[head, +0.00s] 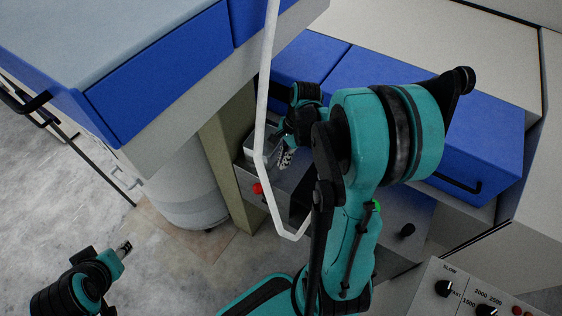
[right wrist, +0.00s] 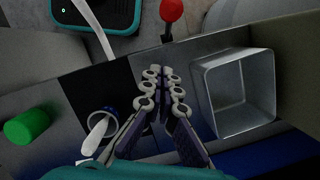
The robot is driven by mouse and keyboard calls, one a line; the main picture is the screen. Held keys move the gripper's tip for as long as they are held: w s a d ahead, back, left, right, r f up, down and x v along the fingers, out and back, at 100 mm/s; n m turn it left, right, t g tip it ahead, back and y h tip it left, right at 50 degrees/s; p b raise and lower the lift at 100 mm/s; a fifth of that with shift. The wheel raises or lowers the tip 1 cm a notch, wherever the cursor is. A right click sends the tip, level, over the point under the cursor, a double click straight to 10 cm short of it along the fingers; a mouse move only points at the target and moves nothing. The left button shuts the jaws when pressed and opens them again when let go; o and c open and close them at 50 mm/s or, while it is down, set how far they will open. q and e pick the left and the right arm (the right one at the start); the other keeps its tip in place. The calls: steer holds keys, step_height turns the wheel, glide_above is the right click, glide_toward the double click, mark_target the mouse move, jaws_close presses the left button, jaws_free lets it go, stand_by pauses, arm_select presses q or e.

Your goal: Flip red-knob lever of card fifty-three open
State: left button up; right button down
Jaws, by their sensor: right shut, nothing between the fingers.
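The red-knob lever shows in the right wrist view, with its red knob (right wrist: 171,10) at the top on a short dark stem. In the head view the red knob (head: 258,189) is on the side of a grey metal housing under the blue machine. My right gripper (right wrist: 160,72) is shut and empty. Its fingertips point toward the lever, with a visible gap between them and the knob. In the head view my right gripper (head: 286,158) is partly hidden by its own arm and sits above the housing. My left gripper (head: 124,248) is at the lower left, far from the lever; its fingers are unclear.
A bent white bar (head: 260,110) passes close to my right gripper. An open metal box (right wrist: 237,92) is right of the fingers, and a green knob (right wrist: 27,125) is at the left. A pale round can (head: 186,190) stands under the blue machine (head: 160,75). Floor at left is clear.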

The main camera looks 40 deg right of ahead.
steer(key=b+x, duration=0.1)
steer(key=x, duration=0.5)
steer(key=shift+w+f+b, duration=0.1)
steer(key=shift+f+b, duration=0.1)
steer(key=shift+b, duration=0.2)
arm_select(q)
step_height(320, 180, down, 3)
steer(key=shift+r, duration=0.1)
arm_select(e)
steer(key=a, duration=0.4)
steer(key=shift+w+f, duration=0.15)
steer(key=shift+f, duration=0.05)
steer(key=shift+a, duration=0.2)
